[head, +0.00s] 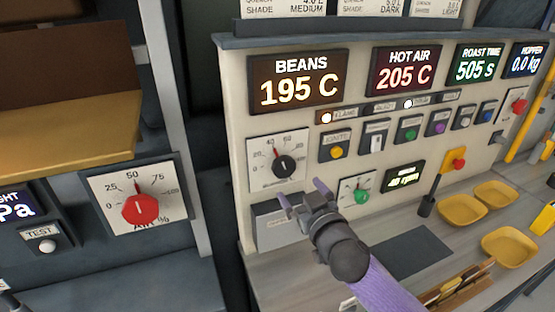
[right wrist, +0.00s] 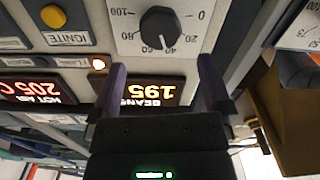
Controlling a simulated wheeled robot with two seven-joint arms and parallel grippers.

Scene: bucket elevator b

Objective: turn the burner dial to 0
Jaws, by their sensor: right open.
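The burner dial (head: 284,166) is a black knob on a white plate marked 0 to 100, on the left of the cream panel. It also shows upside down in the right wrist view (right wrist: 160,27). Its pointer stands between 40 and 60. My right gripper (head: 303,197) is open and empty, just below the dial in the head view. In the right wrist view its two purple fingers (right wrist: 162,75) are spread, with the dial beyond them; they appear apart from it. My left gripper is not in view.
A similar red air dial (head: 140,208) sits on the separate left panel. An ignite button (head: 336,152) and a small green dial (head: 361,195) are right of the burner dial. A grey box (head: 275,228) juts out below it. Yellow bowls (head: 461,209) stand on the counter at right.

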